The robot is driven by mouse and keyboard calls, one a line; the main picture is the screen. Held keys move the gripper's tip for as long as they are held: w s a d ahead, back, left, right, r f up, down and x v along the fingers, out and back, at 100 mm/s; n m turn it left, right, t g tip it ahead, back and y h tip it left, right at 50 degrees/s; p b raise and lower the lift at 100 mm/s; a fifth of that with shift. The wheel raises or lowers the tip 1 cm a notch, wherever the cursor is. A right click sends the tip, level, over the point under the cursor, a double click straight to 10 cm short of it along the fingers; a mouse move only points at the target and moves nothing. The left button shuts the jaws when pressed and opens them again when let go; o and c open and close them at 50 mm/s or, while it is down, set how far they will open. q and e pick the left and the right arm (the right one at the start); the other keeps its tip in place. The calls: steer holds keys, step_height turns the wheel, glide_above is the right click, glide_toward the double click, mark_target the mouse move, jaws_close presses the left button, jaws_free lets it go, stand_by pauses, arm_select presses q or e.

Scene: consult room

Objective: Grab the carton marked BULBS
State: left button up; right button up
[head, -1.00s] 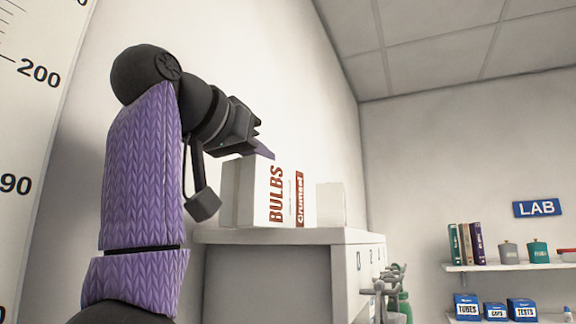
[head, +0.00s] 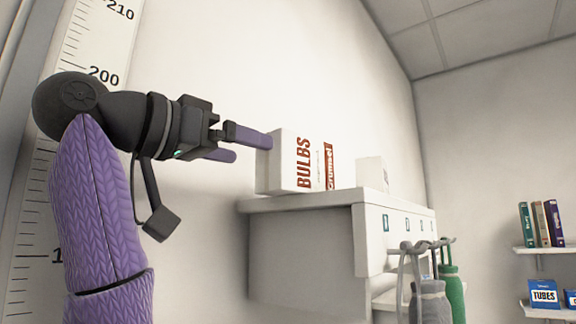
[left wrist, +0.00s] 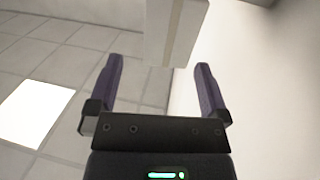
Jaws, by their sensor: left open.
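The white carton marked BULBS (head: 313,165) stands upright on top of a pale cabinet in the head view, its red lettering running up the front. My left gripper (head: 252,149) is at its left side, level with its upper half, fingers pointing at it. The jaws are open with nothing held. The upper finger's tip overlaps the carton's left edge in the picture; I cannot tell whether it touches. In the left wrist view the carton (left wrist: 172,32) shows as a pale box ahead of the open fingers (left wrist: 158,64), nearer the right finger. My right gripper is not in view.
The cabinet (head: 300,204) has a plain top edge below the carton. A smaller white box (head: 371,175) stands behind it to the right. Hooks with grey and green bottles (head: 452,295) hang at the cabinet's front. The wall runs close behind.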

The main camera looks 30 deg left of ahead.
mark_target(266, 158)
arm_select(q)
steer(key=w+p, duration=0.2)
steer(key=w, duration=0.2)
steer(key=shift+w+a, duration=0.1)
steer(key=shift+w, duration=0.25)
steer(key=p+x, duration=0.2)
steer(key=x, duration=0.2)
steer(key=shift+w+d+p, duration=0.15)
steer(key=shift+d+p, duration=0.15)
steer(key=shift+p, duration=0.1)
steer(key=shift+w+f, duration=0.15)
steer(key=shift+a, duration=0.15)
steer(key=shift+c, duration=0.3)
steer(key=c, duration=1)
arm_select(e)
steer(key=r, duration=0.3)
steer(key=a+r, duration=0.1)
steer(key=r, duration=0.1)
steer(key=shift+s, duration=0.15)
